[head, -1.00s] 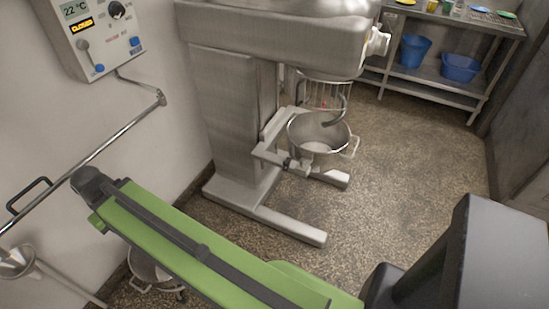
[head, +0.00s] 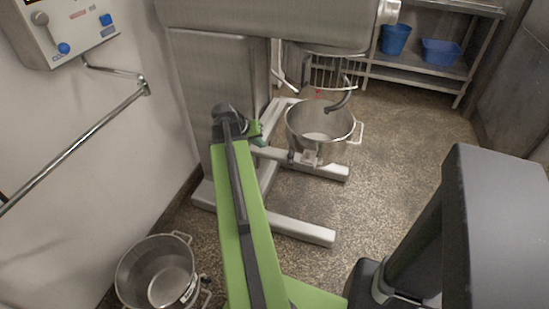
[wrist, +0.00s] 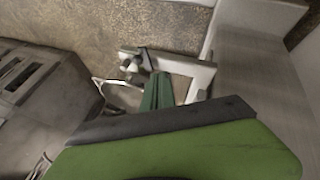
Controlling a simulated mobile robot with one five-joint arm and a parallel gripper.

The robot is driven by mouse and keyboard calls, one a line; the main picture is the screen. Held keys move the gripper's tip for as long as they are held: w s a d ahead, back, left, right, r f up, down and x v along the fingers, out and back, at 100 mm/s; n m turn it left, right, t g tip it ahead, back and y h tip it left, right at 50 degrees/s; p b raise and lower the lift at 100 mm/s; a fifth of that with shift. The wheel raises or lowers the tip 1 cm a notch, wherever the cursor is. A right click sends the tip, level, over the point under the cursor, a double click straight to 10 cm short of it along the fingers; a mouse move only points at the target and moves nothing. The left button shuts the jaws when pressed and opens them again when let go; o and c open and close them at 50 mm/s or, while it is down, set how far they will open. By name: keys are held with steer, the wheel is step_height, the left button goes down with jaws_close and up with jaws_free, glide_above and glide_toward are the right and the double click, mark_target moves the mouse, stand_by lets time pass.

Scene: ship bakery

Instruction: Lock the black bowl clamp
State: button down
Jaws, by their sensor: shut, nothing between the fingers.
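The steel mixer bowl (head: 322,128) sits in the mixer's bowl support in the head view. The small black clamp (head: 291,157) is on the support arm at the bowl's front left. In the wrist view, a dark upright piece that looks like the clamp (wrist: 147,60) stands beside a grey knob, just beyond my fingertips. My gripper (head: 260,142) is left of the bowl, near the support arm. In the wrist view my gripper (wrist: 159,78) shows its green fingers together and empty. I cannot tell whether it touches the clamp, or whether the clamp is locked.
The mixer column (head: 215,85) and its floor leg (head: 290,230) stand close around my arm. A loose steel bowl (head: 157,275) is on the floor at lower left. A wall rail (head: 85,138) runs along the left. Open floor (head: 410,150) lies right of the mixer.

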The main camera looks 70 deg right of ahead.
steer(key=shift+s+d, duration=0.2)
steer(key=s+d+f+b, duration=0.6)
steer(key=f+b, duration=0.3)
steer(key=shift+d, duration=0.35)
steer(key=shift+s, duration=0.1)
